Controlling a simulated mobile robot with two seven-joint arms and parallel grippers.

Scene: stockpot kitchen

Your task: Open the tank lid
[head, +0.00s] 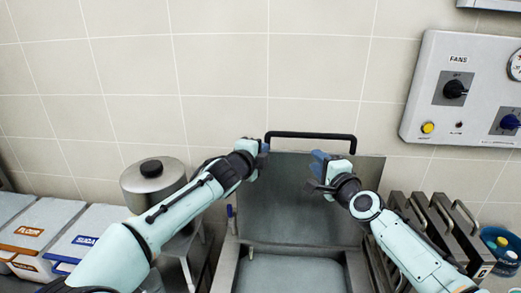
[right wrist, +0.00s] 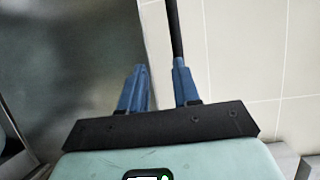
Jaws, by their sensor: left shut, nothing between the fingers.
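The tank lid (head: 300,195) is a grey metal panel standing raised at the back of the tank (head: 226,262), close to the tiled wall. Its black bar handle (head: 312,135) runs along the top edge. My left gripper (head: 264,149) is shut and empty near the handle's left end. My right gripper (head: 316,168) is in front of the lid's upper right part, below the handle. In the right wrist view its blue fingers (right wrist: 158,72) are apart with nothing between them. A dark bar (right wrist: 174,30), likely the handle, shows beyond the right finger.
A steel pot (head: 150,182) with a black knob stands left of the tank, near white bins (head: 88,240). Dark-handled metal containers (head: 440,225) and a blue tub (head: 500,245) stand at the right. A control panel (head: 465,90) hangs on the wall.

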